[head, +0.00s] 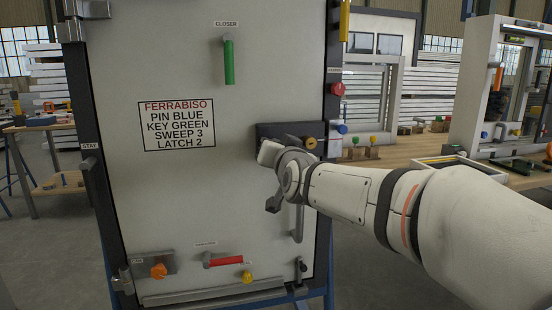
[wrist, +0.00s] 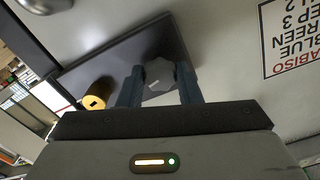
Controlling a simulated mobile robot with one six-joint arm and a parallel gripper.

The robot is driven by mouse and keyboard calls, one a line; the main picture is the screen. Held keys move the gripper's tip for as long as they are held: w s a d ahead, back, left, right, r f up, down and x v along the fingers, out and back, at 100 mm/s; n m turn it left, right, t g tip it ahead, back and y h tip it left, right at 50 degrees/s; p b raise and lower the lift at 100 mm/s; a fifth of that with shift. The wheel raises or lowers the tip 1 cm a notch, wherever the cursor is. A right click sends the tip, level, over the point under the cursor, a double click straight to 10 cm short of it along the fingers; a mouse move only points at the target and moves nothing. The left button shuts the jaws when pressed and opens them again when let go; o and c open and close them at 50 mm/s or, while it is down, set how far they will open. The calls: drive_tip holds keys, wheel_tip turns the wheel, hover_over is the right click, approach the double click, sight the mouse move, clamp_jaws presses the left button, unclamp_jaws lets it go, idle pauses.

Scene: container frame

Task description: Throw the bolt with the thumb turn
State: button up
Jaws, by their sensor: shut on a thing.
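The grey lobed thumb turn (wrist: 160,73) sits on a dark lock plate (wrist: 125,55) in the wrist view. My gripper (wrist: 160,88) has one finger on each side of it and is shut on it. A round brass key cylinder (wrist: 97,94) with a slot sits on the same plate, just outside the left finger. In the head view the lock plate (head: 290,130) is on the right side of a pale door panel (head: 190,190), with the brass cylinder (head: 309,143) at its right. My gripper (head: 268,153) is in front of the plate and the thumb turn is hidden there.
A green closer handle (head: 229,62) is above. Red (head: 338,89) and blue (head: 342,128) knobs line the right frame. An orange knob (head: 158,271) and red lever (head: 222,260) are low.

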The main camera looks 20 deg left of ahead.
drive_tip(key=shift+f+m+b, duration=0.1)
drive_tip(key=shift+m+b, duration=0.65)
drive_tip(key=shift+m, duration=0.45)
drive_tip(key=o, duration=1)
drive_tip(key=p+v, duration=0.1)
drive_tip(key=v, duration=0.7)
drive_tip(key=shift+w, duration=0.1)
drive_tip(key=shift+p, duration=0.35)
